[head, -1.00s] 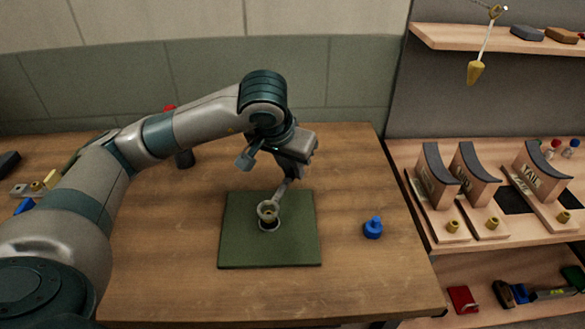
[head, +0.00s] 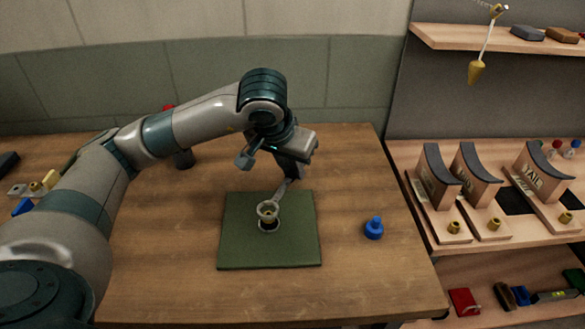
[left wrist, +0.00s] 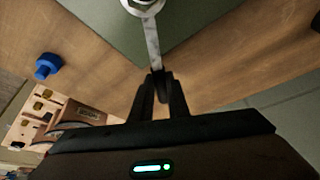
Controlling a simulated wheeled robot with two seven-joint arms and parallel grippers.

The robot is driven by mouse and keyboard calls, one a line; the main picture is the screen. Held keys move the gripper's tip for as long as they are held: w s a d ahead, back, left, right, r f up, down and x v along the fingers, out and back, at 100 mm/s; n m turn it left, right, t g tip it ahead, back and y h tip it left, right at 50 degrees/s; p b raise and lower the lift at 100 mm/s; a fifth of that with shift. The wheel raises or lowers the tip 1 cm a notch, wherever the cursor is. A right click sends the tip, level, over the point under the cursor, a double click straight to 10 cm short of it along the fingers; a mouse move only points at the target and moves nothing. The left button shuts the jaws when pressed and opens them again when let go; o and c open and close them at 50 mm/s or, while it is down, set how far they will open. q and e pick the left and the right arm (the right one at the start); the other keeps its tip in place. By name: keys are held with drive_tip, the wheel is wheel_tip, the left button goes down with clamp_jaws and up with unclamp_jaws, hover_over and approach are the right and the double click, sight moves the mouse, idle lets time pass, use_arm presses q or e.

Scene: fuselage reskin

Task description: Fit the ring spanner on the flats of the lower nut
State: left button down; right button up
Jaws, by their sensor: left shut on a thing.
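My left gripper (head: 291,177) is shut on the handle of a grey metal ring spanner (head: 278,194). In the left wrist view my left gripper (left wrist: 160,78) pinches the end of the spanner (left wrist: 152,40). The spanner's ring end is over the brass nut (head: 268,219) at the middle of the green mat (head: 240,250), and part of the nut shows through the ring. A round grey metal base shows under the nut. I cannot tell whether the ring sits down on the flats or is still above them. My right gripper is not in view.
A blue knobbed piece (head: 373,229) stands on the wooden table (head: 370,280) right of the mat. A shelf (head: 440,240) at the right holds curved blocks and brass pieces. A yellow plumb bob (head: 475,72) hangs above it. The table front is clear.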

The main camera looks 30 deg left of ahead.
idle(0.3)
use_arm(q)
drive_tip(key=shift+f+b, duration=1.8)
drive_tip(key=shift+b, duration=0.6)
idle(0.6)
drive_tip(key=c, duration=1.6)
unclamp_jaws()
drive_tip(key=shift+r, duration=0.1)
drive_tip(key=shift+r, duration=0.1)
drive_tip(key=shift+p+v, duration=1.05)
drive_tip(key=shift+v, duration=1.4)
drive_tip(key=shift+s, duration=0.1)
